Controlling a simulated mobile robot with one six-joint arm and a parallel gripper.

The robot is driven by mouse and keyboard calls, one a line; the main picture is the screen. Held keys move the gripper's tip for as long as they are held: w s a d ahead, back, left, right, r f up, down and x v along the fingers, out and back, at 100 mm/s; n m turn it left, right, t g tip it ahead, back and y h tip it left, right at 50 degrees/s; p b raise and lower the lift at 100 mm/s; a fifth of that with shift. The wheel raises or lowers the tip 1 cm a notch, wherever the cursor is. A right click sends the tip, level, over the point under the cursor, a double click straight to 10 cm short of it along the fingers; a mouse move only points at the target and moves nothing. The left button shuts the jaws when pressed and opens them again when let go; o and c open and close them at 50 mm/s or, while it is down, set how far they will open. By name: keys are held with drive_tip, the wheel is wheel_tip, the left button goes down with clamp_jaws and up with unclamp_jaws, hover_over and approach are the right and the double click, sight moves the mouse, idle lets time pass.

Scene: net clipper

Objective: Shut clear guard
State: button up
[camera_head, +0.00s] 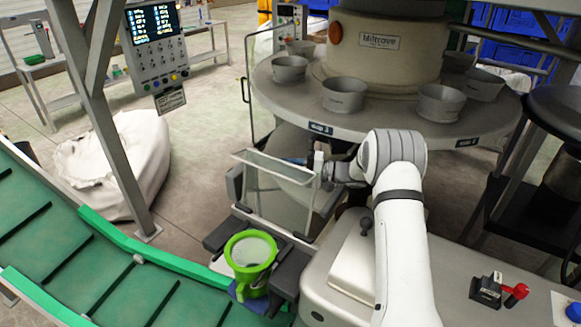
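The clear guard (276,166) is a see-through panel with a pale top edge, standing tilted above the dark clipper fixture at the centre of the view. Its pane shows the floor and a grey shape behind it. My gripper (316,163) is at the guard's upper right corner, with my arm reaching in from the lower right. The fingers are small and partly hidden by the wrist, so I cannot tell whether they touch the guard or how far apart they are.
A green funnel (250,252) sits in front of the guard. A round table (290,110) with several grey cups stands behind my gripper. A green conveyor (85,265) runs along the lower left. A black block with a red lever (515,294) is at the lower right.

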clamp_jaws()
drive_tip(key=shift+f+b, duration=0.1)
drive_tip(key=shift+b, duration=0.45)
